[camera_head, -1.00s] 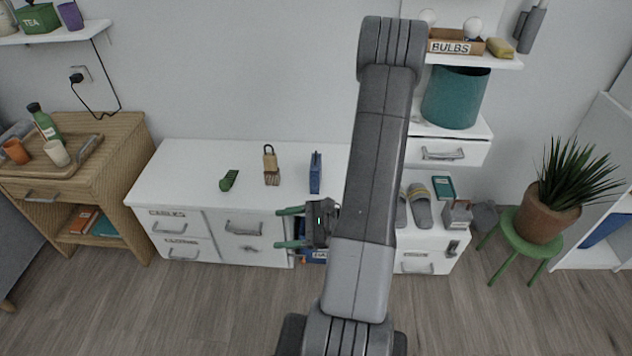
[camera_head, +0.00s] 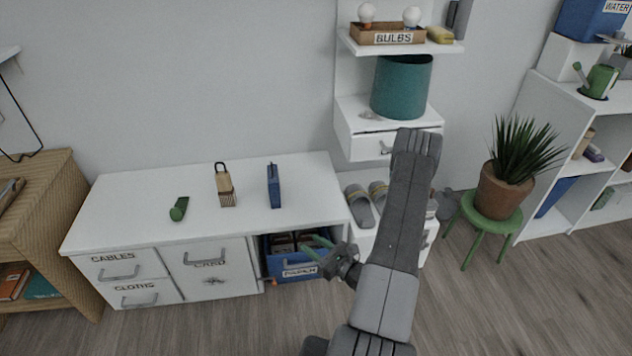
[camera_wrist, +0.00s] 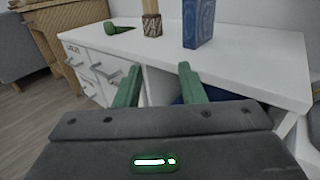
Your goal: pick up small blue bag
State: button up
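The small blue bag (camera_head: 274,186) stands upright on the white desk top (camera_head: 135,207), right of a tan wooden block-like item. In the wrist view the blue bag (camera_wrist: 198,22) is at the upper middle, its top cut off. My gripper (camera_head: 310,243) is in front of the desk, below and right of the bag, and does not touch it. Its two green fingers (camera_wrist: 159,69) are apart with nothing between them.
A tan item with a dark handle (camera_head: 226,186) and a green object (camera_head: 179,209) stand left of the bag. A blue bin (camera_head: 290,266) sits in the open bay under the desk top. Grey slippers (camera_head: 359,205) lie on the right. The desk top around the bag is clear.

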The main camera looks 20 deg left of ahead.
aim_at(273, 176)
jog(key=j+z, duration=0.65)
jog(key=j, duration=0.2)
jog(key=k+j+z, duration=0.15)
jog(key=j+z, duration=0.2)
jog(key=k+j+z, duration=0.15)
jog(key=j+z, duration=0.15)
jog(key=k+j, duration=0.1)
jog(key=j, duration=0.15)
jog(key=k+j, duration=0.1)
jog(key=j, duration=0.2)
jog(key=k+j, duration=0.1)
jog(key=j, duration=0.15)
